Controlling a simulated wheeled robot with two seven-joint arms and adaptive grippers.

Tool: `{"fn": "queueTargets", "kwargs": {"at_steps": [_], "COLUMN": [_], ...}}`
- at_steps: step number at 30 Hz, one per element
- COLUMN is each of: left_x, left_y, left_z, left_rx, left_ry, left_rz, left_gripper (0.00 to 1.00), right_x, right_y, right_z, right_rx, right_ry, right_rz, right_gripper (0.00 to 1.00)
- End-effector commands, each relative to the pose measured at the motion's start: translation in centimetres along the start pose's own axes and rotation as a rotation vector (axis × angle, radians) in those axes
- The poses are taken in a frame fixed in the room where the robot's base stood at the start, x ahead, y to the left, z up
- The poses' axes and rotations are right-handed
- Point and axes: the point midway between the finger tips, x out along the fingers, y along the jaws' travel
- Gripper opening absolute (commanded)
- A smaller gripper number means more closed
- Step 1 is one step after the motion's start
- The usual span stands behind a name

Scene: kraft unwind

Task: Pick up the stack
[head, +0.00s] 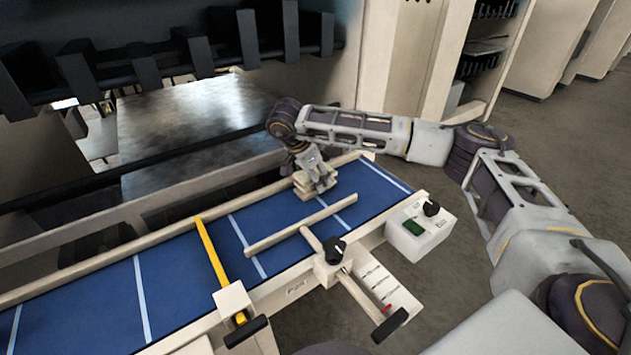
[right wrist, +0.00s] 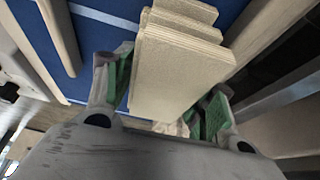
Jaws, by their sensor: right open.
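The stack (head: 306,187) is a small pile of pale kraft-brown flat pieces on the blue conveyor belt (head: 185,262), near the belt's far right end. In the right wrist view the stack (right wrist: 178,62) shows close up, its layers slightly offset from each other. My right gripper (head: 318,182) is at the stack, reaching down from above. In the right wrist view its green-padded fingers (right wrist: 165,95) are open, one on each side of the stack. Whether the pads touch it I cannot tell. My left gripper is not in view.
A pale guide bar (head: 300,224) lies across the belt in front of the stack. A yellow bar (head: 212,252) crosses it further left. A control box (head: 420,228) with a black knob sits at the belt's right edge. Dark machinery (head: 150,62) stands behind.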

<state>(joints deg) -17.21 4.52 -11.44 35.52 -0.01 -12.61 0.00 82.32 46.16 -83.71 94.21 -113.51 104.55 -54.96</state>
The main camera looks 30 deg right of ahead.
Motion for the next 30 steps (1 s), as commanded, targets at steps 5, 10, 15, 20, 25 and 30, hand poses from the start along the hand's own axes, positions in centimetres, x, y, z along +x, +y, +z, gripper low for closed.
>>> {"fn": "queueTargets", "kwargs": {"at_steps": [5, 10, 15, 20, 25, 30], "left_x": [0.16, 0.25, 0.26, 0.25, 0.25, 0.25], "left_y": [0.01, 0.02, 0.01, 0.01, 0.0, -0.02], "left_z": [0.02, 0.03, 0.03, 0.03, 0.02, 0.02], "left_rx": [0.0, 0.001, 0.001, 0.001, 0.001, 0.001], "left_ry": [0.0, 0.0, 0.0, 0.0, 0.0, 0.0], "left_rz": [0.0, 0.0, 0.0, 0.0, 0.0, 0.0], "left_gripper": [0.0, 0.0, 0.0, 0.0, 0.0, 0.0], "right_x": [0.19, 0.31, 0.32, 0.31, 0.32, 0.29], "right_y": [0.0, 0.0, -0.01, 0.0, 0.0, -0.01], "right_z": [0.09, 0.14, 0.15, 0.14, 0.14, 0.13], "right_rx": [0.0, 0.0, 0.0, 0.0, 0.0, 0.0], "right_ry": [0.0, 0.0, 0.0, 0.0, 0.0, 0.0], "right_rz": [0.0, 0.0, 0.0, 0.0, 0.0, 0.0], "right_gripper": [0.55, 0.55, 0.55, 0.55, 0.35, 0.26]}}
